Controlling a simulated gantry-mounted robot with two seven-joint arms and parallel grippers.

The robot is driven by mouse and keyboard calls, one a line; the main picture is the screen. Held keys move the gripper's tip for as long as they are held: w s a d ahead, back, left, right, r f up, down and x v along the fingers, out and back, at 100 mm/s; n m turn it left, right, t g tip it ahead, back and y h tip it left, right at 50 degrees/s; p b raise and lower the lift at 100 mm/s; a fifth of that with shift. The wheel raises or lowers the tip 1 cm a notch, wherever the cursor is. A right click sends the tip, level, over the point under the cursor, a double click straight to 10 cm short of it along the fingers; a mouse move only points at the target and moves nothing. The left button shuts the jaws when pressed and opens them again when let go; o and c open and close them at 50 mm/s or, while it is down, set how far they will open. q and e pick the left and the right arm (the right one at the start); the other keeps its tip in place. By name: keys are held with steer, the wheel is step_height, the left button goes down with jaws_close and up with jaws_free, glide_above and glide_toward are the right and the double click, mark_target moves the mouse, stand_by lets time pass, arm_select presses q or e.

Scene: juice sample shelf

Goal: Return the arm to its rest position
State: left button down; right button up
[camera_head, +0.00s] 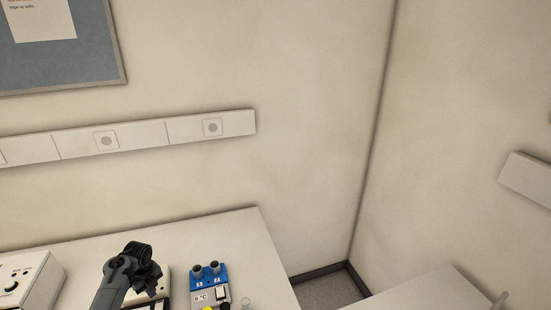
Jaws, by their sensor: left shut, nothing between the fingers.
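My left gripper (147,276) is low in the head view, left of centre, at the end of my dark grey arm. It is shut with nothing visible held, and its fingers are small and dark here. It is in front of a pale device with a dark top (163,296), which it partly hides. I cannot tell whether it touches the device. My right gripper is not in view.
A blue and white device (213,283) with two grey cups stands right of the gripper, with a small clear glass (245,303) beside it. A white box with knobs (28,281) is at the left. The white bench (235,232) is clear along the back. Another pale surface (430,295) lies right, beyond a floor gap.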

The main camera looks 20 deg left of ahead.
arm_select(q)
steer(key=s+d+r+n+t+y+p, duration=0.1)
steer(key=s+d+r+n+p, duration=0.15)
steer(key=s+d+n, duration=0.65)
steer(key=s+d+r+n+t+y+p, duration=0.15)
steer(key=d+p, duration=0.25)
steer(key=d, duration=1)
steer(key=s+d+r+n+t+h+p, duration=0.1)
steer(key=s+d+r+n+h+p, duration=0.1)
steer(key=s+d+r+n, duration=0.6)
steer(key=s+d+r+h, duration=0.1)
steer(key=s+d+r, duration=0.3)
steer(key=d, duration=0.5)
steer(key=shift+s+p, duration=0.35)
steer(key=shift+s, duration=0.95)
